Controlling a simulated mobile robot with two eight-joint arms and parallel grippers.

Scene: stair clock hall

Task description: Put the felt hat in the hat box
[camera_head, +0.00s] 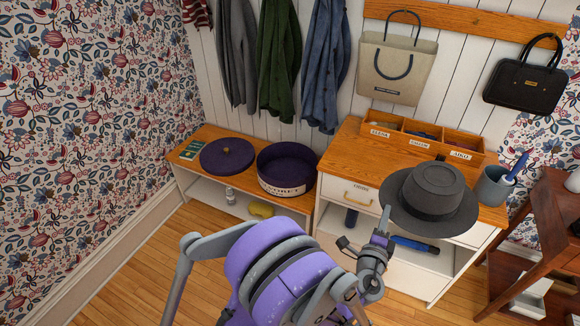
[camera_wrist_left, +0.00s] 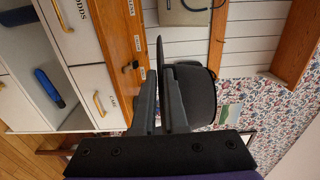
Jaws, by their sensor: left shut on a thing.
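The dark grey felt hat (camera_head: 436,186) is crown up, in front of or over the front edge of the taller cabinet. My left gripper (camera_head: 384,222) is shut on the near left part of its brim. In the left wrist view the hat (camera_wrist_left: 203,95) shows side-on, its brim between the fingers of my left gripper (camera_wrist_left: 160,100). The hat box (camera_head: 285,186) is round, dark purple and open, with a pale label, on the low bench at left. Its inside looks empty. My right gripper is not in view.
The purple lid (camera_head: 226,153) lies left of the hat box on the bench (camera_head: 190,149). The taller cabinet (camera_head: 345,156) carries a wooden sorter (camera_head: 424,139) and a grey cup (camera_head: 493,187). Coats (camera_head: 281,65) hang behind the bench. A dark wooden stand (camera_head: 545,215) is at right.

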